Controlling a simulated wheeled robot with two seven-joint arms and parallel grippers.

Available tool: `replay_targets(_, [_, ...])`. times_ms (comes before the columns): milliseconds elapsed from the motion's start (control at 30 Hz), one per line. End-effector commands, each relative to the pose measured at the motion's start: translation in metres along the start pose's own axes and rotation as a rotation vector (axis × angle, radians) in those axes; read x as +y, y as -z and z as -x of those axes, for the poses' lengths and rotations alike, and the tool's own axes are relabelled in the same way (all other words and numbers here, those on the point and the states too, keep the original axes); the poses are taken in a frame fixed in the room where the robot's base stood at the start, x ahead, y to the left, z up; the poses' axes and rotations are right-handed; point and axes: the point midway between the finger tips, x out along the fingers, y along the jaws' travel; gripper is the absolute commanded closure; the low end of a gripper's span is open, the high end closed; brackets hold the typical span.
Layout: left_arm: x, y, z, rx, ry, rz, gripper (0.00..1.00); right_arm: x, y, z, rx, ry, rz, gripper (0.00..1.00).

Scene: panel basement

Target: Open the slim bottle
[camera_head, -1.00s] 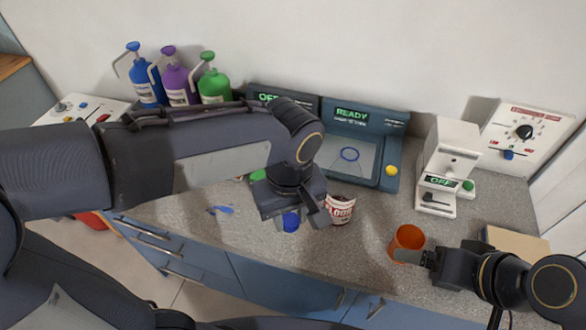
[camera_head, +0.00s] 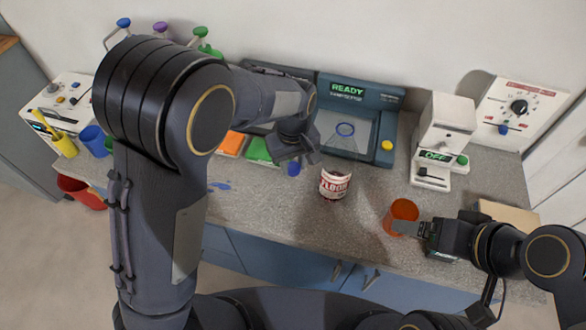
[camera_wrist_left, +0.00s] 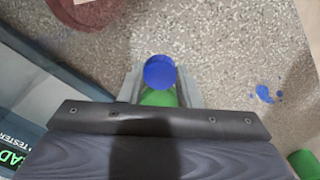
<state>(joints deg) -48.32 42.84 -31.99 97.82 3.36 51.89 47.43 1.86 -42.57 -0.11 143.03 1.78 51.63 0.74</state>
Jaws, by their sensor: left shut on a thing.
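My left gripper (camera_head: 298,158) is over the counter, left of the lettered can. In the left wrist view, its fingers (camera_wrist_left: 160,88) are shut on a slim thing, seen end-on, with a round blue cap (camera_wrist_left: 159,72) and green just below it. This looks like the slim bottle; its blue part (camera_head: 293,169) shows under the gripper in the head view. The rest of it is hidden by the gripper.
A red-and-white lettered can (camera_head: 335,183) stands right of the left gripper. A dark device reading READY (camera_head: 350,92) and a white device reading OFF (camera_head: 436,158) stand behind. Orange (camera_head: 231,144) and green (camera_head: 259,152) flat pieces lie left. Blue spots (camera_head: 219,185) mark the counter.

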Motion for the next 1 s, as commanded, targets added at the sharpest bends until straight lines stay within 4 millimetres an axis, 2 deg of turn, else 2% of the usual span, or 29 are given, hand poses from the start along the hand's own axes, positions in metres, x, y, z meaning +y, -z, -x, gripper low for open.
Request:
replay_targets(100, [-0.001, 0.000, -0.019, -0.003, 0.006, 0.000, 0.97, 0.000, 0.000, 0.000, 0.000, 0.000, 0.000, 0.10])
replay_targets(200, [-0.001, 0.000, -0.030, -0.002, 0.003, 0.000, 0.97, 0.000, 0.000, 0.000, 0.000, 0.000, 0.000, 0.10])
replay_targets(567, [0.000, 0.000, -0.035, -0.001, 0.001, 0.000, 0.97, 0.001, -0.001, -0.003, 0.000, 0.000, 0.000, 0.10])
replay_targets(600, [0.000, 0.000, -0.034, -0.001, 0.001, 0.000, 0.67, 0.001, -0.001, -0.002, 0.000, 0.000, 0.000, 0.10])
replay_targets(733, [-0.001, 0.000, -0.034, -0.001, 0.002, 0.000, 0.50, 0.001, -0.001, -0.002, 0.000, 0.000, 0.000, 0.10])
replay_targets(1000, [-0.001, 0.000, -0.033, -0.001, 0.002, 0.000, 0.48, 0.001, -0.001, -0.002, 0.000, 0.000, 0.000, 0.10])
